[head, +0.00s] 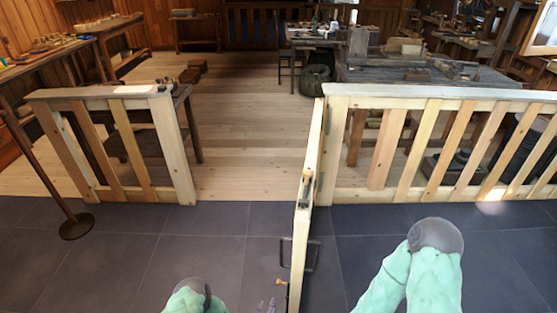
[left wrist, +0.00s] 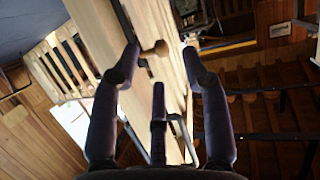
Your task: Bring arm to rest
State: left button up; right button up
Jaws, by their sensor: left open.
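My left gripper (head: 267,306) shows only partly at the bottom edge of the head view, just left of the wooden gate (head: 303,220). In the left wrist view the left gripper (left wrist: 160,52) has its purple fingers spread apart, with a round wooden knob (left wrist: 159,48) and the gate's pale wood seen between and beyond them. I cannot tell whether any finger touches the gate. My left arm (head: 190,299) comes in at the bottom. My right arm (head: 425,265) is bent at the lower right; its gripper is out of view.
The gate stands swung open towards me, nearly edge-on, with a dark metal handle (head: 314,256). Slatted railings stand on the left (head: 118,150) and right (head: 440,148). A thin post on a round base (head: 76,226) stands at the left. The opening between the railings is clear.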

pick_arm(q)
jog(key=s+a+r+n+g+p, duration=0.2)
jog(key=s+r+g, duration=0.4)
jog(key=s+r, duration=0.3)
jog(key=s+a+r+n+g+p, duration=0.2)
jog(key=s+r+g, duration=0.5)
jog(key=s, duration=0.6)
notch_tip(320, 180, up, 2)
jog(key=shift+s+a+r+p, duration=0.15)
jog(key=shift+s+a+p, duration=0.3)
jog(key=shift+a, duration=0.35)
jog(key=shift+w, duration=0.15)
